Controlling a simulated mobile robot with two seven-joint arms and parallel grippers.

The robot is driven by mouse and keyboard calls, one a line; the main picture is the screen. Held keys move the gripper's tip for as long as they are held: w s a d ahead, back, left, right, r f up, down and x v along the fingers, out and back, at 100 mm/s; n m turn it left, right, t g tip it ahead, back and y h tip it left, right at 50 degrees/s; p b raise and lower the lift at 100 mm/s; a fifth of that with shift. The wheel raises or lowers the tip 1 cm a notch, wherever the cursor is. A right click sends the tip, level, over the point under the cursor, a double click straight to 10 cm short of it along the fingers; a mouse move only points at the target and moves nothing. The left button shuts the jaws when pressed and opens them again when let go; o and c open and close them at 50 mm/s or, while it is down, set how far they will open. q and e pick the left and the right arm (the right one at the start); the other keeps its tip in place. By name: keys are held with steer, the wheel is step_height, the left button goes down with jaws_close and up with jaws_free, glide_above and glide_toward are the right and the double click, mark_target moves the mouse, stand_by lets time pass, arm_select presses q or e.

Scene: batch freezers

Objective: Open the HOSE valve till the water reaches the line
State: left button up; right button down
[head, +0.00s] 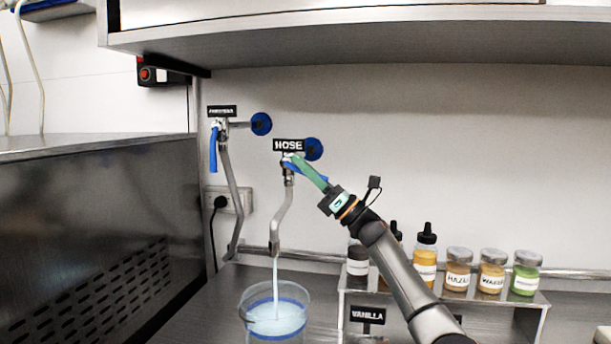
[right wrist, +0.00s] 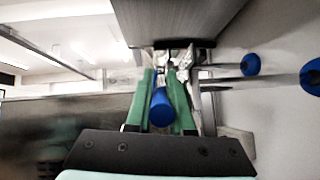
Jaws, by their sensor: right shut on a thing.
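The HOSE valve (head: 289,162) is on the wall under a black HOSE label (head: 289,145). My right gripper (head: 302,166) is at the valve, its green fingers shut on the blue handle (head: 319,178). In the right wrist view the handle (right wrist: 161,108) lies between the fingers (right wrist: 165,78). A stream of water (head: 276,274) falls from the bent spout (head: 280,222) into a clear round container (head: 250,325). A blue line (head: 298,305) rings the container near its top. Pale water is inside; I cannot tell exactly how its surface stands to the line. My left gripper is not in view.
A second valve with a hanging blue handle (head: 213,150) is to the left. A rack (head: 540,299) with jars and bottles stands at the right, with a VANILLA sign (head: 367,315) in front. A steel shelf (head: 380,40) overhangs; a steel machine (head: 90,230) is at left.

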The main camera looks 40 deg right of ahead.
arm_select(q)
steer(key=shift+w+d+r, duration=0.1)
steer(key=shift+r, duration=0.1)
arm_select(e)
steer(key=shift+d+r, duration=0.1)
steer(key=c, duration=0.8)
jaws_free()
